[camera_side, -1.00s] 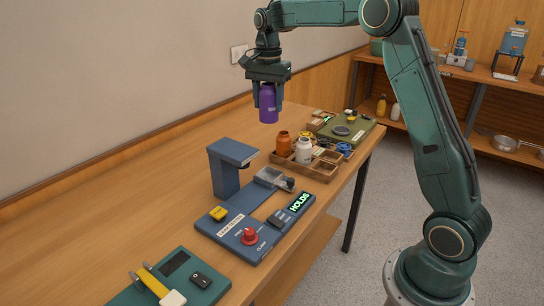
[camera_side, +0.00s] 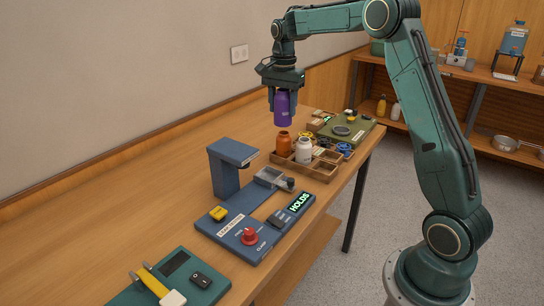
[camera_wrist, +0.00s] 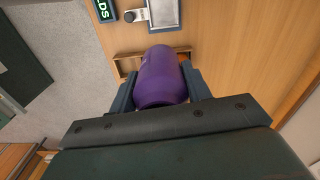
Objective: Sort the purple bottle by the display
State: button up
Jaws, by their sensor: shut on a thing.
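The purple bottle (camera_side: 283,109) hangs upright in my gripper (camera_side: 283,96), in the air above the wooden tray. My gripper is shut on it; the bottle also fills the middle of the wrist view (camera_wrist: 160,77), between the two fingers. The display (camera_side: 299,201) on the blue leak tester (camera_side: 235,222) reads "HOLDS" in green. Part of it also shows at the top of the wrist view (camera_wrist: 104,9).
The divided wooden tray (camera_side: 326,174) holds an orange bottle (camera_side: 283,145) and a white bottle (camera_side: 303,151) at its left side; compartments at its front right look empty. A green board (camera_side: 348,129) lies behind. A teal device (camera_side: 190,277) and yellow-handled tool (camera_side: 158,285) lie in front.

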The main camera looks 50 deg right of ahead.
jog(key=s+d+f+m, duration=0.1)
jog(key=s+d+f, duration=0.3)
jog(key=d, duration=0.4)
jog(key=s+d+f+m, duration=0.2)
jog(key=s+d+f, duration=0.3)
jog(key=d, duration=0.3)
jog(key=shift+s+f, duration=0.25)
jog(key=shift+s, duration=0.05)
jog(key=shift+f, duration=0.1)
jog(key=shift+f, duration=2.15)
jog(key=shift+f, duration=2)
dwell(0.5)
jog(key=o, duration=1.6)
jog(key=shift+o, duration=0.2)
jog(key=shift+r, duration=0.15)
